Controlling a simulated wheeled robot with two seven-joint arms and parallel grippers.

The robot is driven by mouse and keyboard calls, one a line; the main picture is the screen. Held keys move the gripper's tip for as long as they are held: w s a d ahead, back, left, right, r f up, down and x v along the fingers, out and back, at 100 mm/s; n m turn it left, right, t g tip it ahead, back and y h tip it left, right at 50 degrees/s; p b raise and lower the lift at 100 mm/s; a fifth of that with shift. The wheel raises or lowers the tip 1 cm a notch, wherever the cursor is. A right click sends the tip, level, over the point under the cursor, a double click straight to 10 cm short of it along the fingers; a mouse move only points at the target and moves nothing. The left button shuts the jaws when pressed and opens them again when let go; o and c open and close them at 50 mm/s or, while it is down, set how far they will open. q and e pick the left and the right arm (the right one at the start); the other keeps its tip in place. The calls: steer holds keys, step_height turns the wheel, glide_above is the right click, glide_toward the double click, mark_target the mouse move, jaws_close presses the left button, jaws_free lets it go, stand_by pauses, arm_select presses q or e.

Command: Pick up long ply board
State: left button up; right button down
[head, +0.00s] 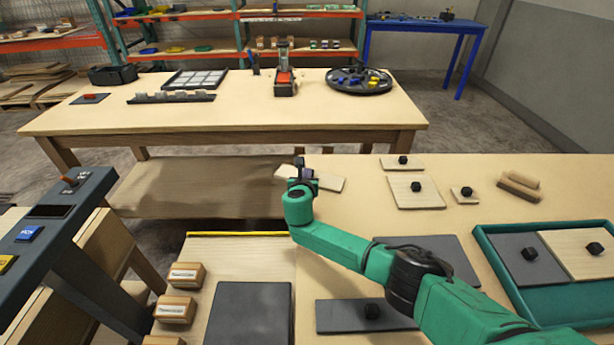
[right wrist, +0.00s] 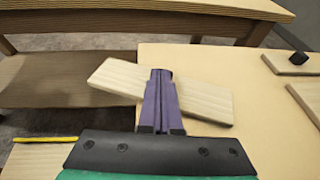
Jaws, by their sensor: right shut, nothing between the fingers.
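A long, plain ply board (head: 329,182) lies at the far left corner of the right-hand table, with its left end sticking out past the table edge. It also shows in the right wrist view (right wrist: 207,101), running slantwise behind the fingers. My right gripper (head: 300,168) is over the middle of this board, and its purple fingers (right wrist: 161,78) are shut together with nothing between them. The fingers hide the board's middle. I cannot tell whether the tips touch it. My left gripper is not in view.
Boards with black knobs (head: 414,190) and small wood blocks (head: 520,186) lie on the right-hand table. A green tray (head: 497,275) holds two more knobbed panels. A console (head: 50,215) stands at left. A long workbench (head: 230,117) crosses the back.

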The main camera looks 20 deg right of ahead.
steer(key=shift+s+f, duration=0.1)
steer(key=shift+f, duration=0.15)
steer(key=s+p, duration=0.1)
steer(key=s+a+p, duration=0.1)
steer(key=s+p, duration=0.3)
steer(key=shift+a+r, duration=0.25)
steer(key=shift+a, duration=0.15)
steer(key=shift+s+a+f, duration=0.1)
steer(key=shift+s+f, duration=0.05)
steer(key=shift+s, duration=0.05)
steer(key=shift+f, duration=0.15)
